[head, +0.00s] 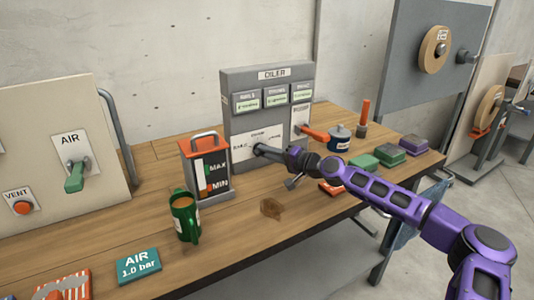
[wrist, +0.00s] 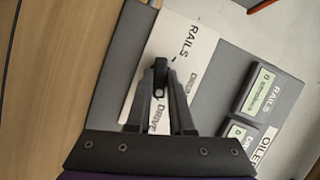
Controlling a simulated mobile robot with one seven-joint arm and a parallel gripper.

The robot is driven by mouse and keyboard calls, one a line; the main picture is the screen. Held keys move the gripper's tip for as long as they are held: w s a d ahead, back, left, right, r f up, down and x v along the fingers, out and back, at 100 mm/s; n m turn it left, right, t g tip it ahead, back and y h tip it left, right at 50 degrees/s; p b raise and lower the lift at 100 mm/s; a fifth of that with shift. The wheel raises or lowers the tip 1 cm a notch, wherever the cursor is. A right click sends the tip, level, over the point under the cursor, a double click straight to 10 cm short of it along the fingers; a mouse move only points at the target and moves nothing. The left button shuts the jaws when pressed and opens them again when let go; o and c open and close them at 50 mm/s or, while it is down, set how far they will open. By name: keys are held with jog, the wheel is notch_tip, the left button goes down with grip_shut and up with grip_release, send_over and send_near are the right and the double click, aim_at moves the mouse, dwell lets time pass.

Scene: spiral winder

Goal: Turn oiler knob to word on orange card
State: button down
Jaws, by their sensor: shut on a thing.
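The grey oiler panel (head: 240,82) stands upright at the back of the bench, marked OILER, with several small green-lit displays. Its white dial plate carries words including RAILS and DRIVE in the wrist view (wrist: 186,62). My gripper (head: 262,149) reaches the dial plate from the right. In the wrist view my gripper (wrist: 161,84) is shut on the small dark oiler knob (wrist: 160,66). The fingers cover much of the knob, so I cannot tell which word it points to.
A MAX/MIN oil container (head: 211,166) stands left of my gripper, with a green mug (head: 185,218) in front. A teal AIR card (head: 138,265) lies front left. A blue pot (head: 339,137) and green and purple blocks (head: 392,153) sit to the right.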

jog(key=shift+a+f, duration=0.1)
jog(key=c, duration=0.8)
grip_release()
jog(key=v, duration=1.7)
jog(key=shift+s+r+p, duration=0.2)
jog(key=shift+s+p, duration=0.05)
jog(key=shift+p, duration=0.15)
